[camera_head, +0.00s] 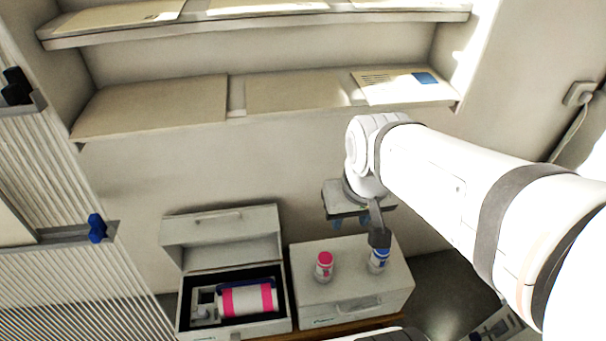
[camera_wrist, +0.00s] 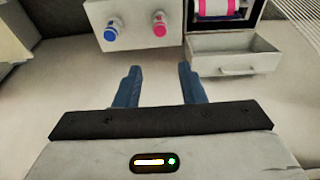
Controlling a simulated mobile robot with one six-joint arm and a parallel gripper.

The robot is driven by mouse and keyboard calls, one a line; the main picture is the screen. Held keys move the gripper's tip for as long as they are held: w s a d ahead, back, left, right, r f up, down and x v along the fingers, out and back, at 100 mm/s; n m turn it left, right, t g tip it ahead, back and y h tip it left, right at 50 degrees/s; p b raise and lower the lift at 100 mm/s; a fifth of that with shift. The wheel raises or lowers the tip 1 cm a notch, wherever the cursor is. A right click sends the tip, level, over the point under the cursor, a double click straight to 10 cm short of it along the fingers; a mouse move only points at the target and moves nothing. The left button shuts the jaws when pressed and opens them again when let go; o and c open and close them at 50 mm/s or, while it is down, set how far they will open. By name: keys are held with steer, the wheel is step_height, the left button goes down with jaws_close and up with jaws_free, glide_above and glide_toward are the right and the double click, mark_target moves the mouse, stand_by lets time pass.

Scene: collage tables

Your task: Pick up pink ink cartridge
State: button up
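The pink ink cartridge (camera_head: 324,265) is a small white bottle with a pink cap and stands upright on the closed grey box, left of a blue one. It also shows in the wrist view (camera_wrist: 159,24), near the box's edge. The blue cartridge (camera_head: 378,259) stands to its right in the head view and also shows in the wrist view (camera_wrist: 111,33). My gripper (camera_wrist: 158,72) is open, with two blue fingers apart and nothing between them. In the head view it is above and behind the box, partly hidden by my arm.
An open grey case (camera_head: 186,304) beside the box holds a large pink-and-white roller (camera_head: 248,299). Its lid (camera_head: 220,240) stands up at the back. Shelves (camera_head: 285,120) with flat sheets run along the wall above. A ribbed panel (camera_head: 60,270) stands at the left.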

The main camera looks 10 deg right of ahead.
mark_target(326, 259)
steer(key=shift+o, duration=0.6)
steer(key=shift+w, duration=0.1)
steer(key=o, duration=0.7)
steer(key=w+f+m+b, duration=0.1)
steer(key=w+f+b, duration=0.1)
steer(key=f, duration=0.3)
steer(key=w+f+m+g+b, duration=0.1)
steer(key=w+f+b, duration=0.2)
steer(key=f, duration=0.3)
steer(key=w+f+m+b, duration=0.2)
steer(key=f+b, duration=0.3)
steer(key=shift+w+d+f, duration=0.15)
steer(key=shift+d+f, duration=0.05)
steer(key=shift+d, duration=0.15)
steer(key=shift+c, duration=0.2)
steer(key=w+f+m+b, duration=0.1)
steer(key=w+f+b, duration=0.1)
steer(key=f, duration=0.4)
steer(key=w+f+m+g+b, duration=0.1)
steer(key=w+f+m+b, duration=0.1)
steer(key=f, duration=0.5)
steer(key=w+f+m+b, duration=0.2)
steer(key=f+b, duration=0.2)
steer(key=f, duration=0.3)
steer(key=shift+g, duration=0.3)
steer(key=shift+w+a+f+b, duration=0.15)
steer(key=shift+f+b, duration=0.75)
steer(key=shift+f, duration=1.6)
